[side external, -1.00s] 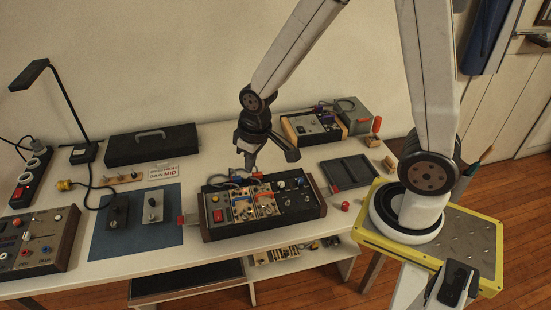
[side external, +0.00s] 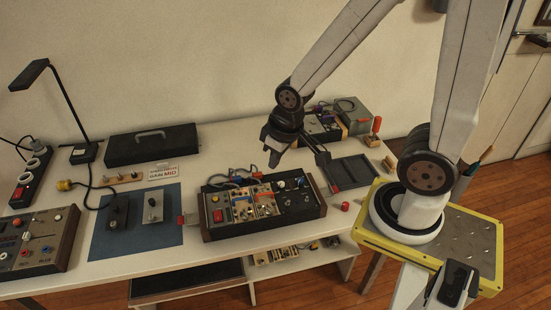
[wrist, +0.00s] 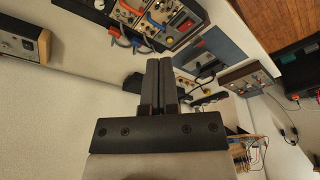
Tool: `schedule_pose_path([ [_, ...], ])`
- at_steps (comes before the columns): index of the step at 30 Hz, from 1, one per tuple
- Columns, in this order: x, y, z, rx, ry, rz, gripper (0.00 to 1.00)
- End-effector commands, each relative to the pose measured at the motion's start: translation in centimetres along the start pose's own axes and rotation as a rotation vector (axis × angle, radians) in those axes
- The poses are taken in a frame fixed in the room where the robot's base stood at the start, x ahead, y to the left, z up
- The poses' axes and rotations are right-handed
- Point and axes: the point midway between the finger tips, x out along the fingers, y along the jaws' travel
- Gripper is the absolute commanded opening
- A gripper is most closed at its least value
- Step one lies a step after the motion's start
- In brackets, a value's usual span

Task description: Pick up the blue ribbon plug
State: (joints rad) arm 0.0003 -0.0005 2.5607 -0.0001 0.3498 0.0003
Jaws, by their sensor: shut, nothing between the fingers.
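A blue ribbon (wrist: 154,20) lies across a module of the dark synth case in the wrist view, beside an orange ribbon (wrist: 187,8). Which end is its plug is too small to tell. In the side view the synth case (side external: 264,224) stands mid-table, with the blue ribbon (side external: 242,209) small among its modules. My gripper (side external: 272,161) is above the table behind the case, apart from it. In the wrist view the two dark fingers of my gripper (wrist: 159,62) are together and empty, and the ribbon lies beyond their tips.
Blue and red cables (wrist: 118,36) lie loose at the case's back edge. A dark tray (side external: 352,172) and a second synth case (side external: 322,127) are to the right and behind.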

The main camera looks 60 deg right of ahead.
Motion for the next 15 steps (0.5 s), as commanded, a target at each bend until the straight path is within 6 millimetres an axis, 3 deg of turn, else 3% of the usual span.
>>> schedule_pose_path([
  [2, 0.00, 0.00, -0.01, 0.000, 0.000, 0.000, 0.00],
  [7, 0.01, -0.01, -0.02, 0.000, 0.000, 0.000, 0.44],
  [15, 0.01, -0.01, -0.03, -0.001, 0.000, 0.000, 0.44],
])
